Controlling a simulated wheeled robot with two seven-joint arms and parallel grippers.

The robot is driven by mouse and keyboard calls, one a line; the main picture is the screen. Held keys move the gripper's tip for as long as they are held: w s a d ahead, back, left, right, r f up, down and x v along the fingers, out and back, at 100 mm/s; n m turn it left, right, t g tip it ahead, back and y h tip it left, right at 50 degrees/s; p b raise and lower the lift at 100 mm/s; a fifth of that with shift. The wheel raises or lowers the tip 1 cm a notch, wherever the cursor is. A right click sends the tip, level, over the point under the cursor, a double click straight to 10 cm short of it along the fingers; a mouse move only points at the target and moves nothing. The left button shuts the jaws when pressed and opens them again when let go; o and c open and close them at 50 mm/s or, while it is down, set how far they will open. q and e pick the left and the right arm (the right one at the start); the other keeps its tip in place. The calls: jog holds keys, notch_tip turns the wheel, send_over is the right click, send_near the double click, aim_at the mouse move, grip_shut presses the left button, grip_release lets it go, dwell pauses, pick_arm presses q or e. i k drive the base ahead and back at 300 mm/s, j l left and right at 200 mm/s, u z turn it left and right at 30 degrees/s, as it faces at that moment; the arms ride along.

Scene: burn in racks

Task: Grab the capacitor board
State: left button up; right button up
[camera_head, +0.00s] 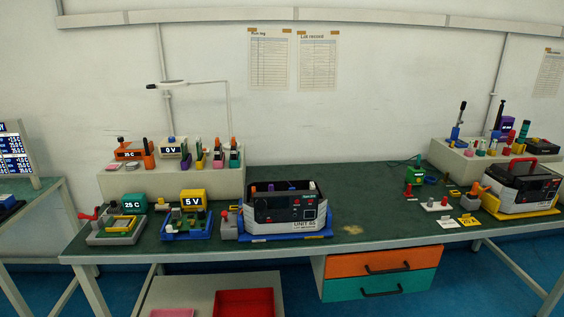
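I cannot tell for certain which item is the capacitor board; the parts are too small to read. A grey fixture (115,232) with a yellow-framed part stands at the left front of the green bench, by a green box marked 25 C (134,204). A blue fixture (187,228) with small parts and a yellow box marked 5 V (193,199) stands to its right. A black and grey unit (285,212) with an open top sits on a blue base; parts show inside it. Neither of my grippers is in view.
Another black unit with a red handle (522,182) stands on a yellow base at right. Raised shelves (172,184) hold small tools. Orange (380,262) and teal drawers hang below, near a red tray (245,303).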

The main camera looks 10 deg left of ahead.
aim_at(184, 223)
jog(key=i+l+u, duration=0.15)
jog(key=i+u, duration=0.2)
jog(key=i+l+u, duration=0.4)
jog(key=i, duration=0.15)
jog(key=i+l+u, duration=0.35)
jog(key=i, duration=0.1)
